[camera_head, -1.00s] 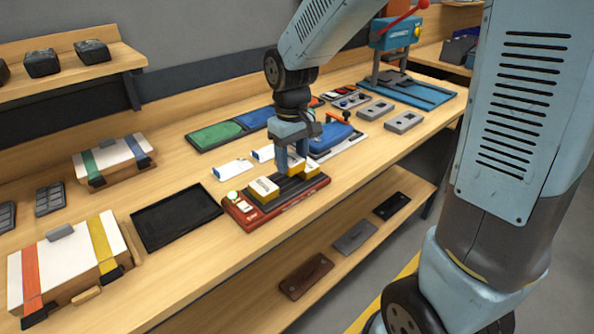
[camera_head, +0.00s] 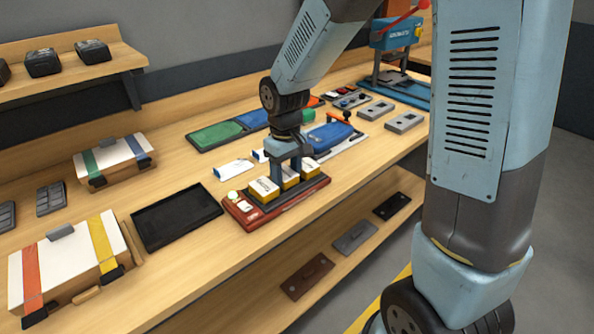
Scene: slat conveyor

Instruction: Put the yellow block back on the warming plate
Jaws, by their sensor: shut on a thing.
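The warming plate (camera_head: 245,216) is a red unit with a dark top, on the wooden bench. A yellow block (camera_head: 264,190) with a white top sits on its left part. Another yellow block (camera_head: 310,170) sits at its right end. My gripper (camera_head: 287,173) points down over the middle and is shut on a third yellow block (camera_head: 289,179), between the other two. This block appears at the plate's surface, but I cannot tell if it touches. My fingers hide part of it.
A black tray (camera_head: 177,217) lies left of the plate. White-lidded boxes (camera_head: 68,262) stand further left. Small white boxes (camera_head: 234,169), a green pad (camera_head: 214,134) and a blue case (camera_head: 330,137) lie behind. The bench in front of the plate is clear.

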